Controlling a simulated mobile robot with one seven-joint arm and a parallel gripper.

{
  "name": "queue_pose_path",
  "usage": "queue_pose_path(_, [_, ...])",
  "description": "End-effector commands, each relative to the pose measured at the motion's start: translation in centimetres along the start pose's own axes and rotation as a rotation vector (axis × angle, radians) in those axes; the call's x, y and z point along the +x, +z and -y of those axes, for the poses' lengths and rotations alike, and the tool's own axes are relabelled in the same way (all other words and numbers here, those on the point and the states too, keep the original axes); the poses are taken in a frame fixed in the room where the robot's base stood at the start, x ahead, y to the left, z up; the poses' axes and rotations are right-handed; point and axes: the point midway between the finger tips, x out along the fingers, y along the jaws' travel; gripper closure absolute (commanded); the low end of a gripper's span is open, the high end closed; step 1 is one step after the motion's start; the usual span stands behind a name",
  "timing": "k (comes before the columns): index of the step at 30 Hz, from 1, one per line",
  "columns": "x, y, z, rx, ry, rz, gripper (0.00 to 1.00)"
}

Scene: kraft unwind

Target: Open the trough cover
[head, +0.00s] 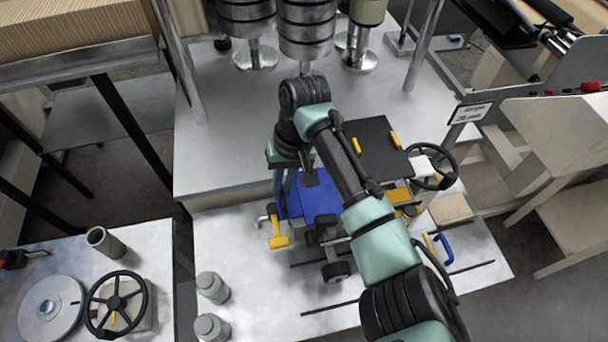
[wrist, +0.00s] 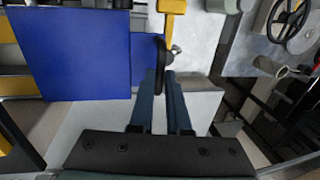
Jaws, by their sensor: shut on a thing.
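A flat blue panel (head: 312,200), which looks like the trough cover, is on the machine on the metal table; it also fills the upper left of the wrist view (wrist: 75,50). A dark rounded handle (wrist: 161,55) stands at the panel's right edge in the wrist view. My gripper (wrist: 163,75) is shut on this handle, its two blue-grey fingers close together. In the head view my gripper (head: 281,205) points down at the panel's left edge, and my wrist hides part of the machine. I cannot tell whether the cover is raised.
A black plate (head: 375,148) with yellow clips lies behind my forearm. A yellow lever (head: 278,240) is in front of the handle. A handwheel (head: 432,167) stands right, and two grey jars (head: 212,287) stand at the front left. Steel rollers (head: 305,35) rise behind.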

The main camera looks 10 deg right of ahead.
Motion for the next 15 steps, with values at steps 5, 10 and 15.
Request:
queue_pose_path(5, [-0.2, -0.24, -0.1, 0.002, 0.002, -0.01, 1.0])
queue_pose_path(10, [-0.17, -0.24, -0.1, 0.002, 0.002, -0.01, 0.74])
queue_pose_path(15, [-0.08, -0.15, -0.09, 0.002, 0.002, -0.007, 0.73])
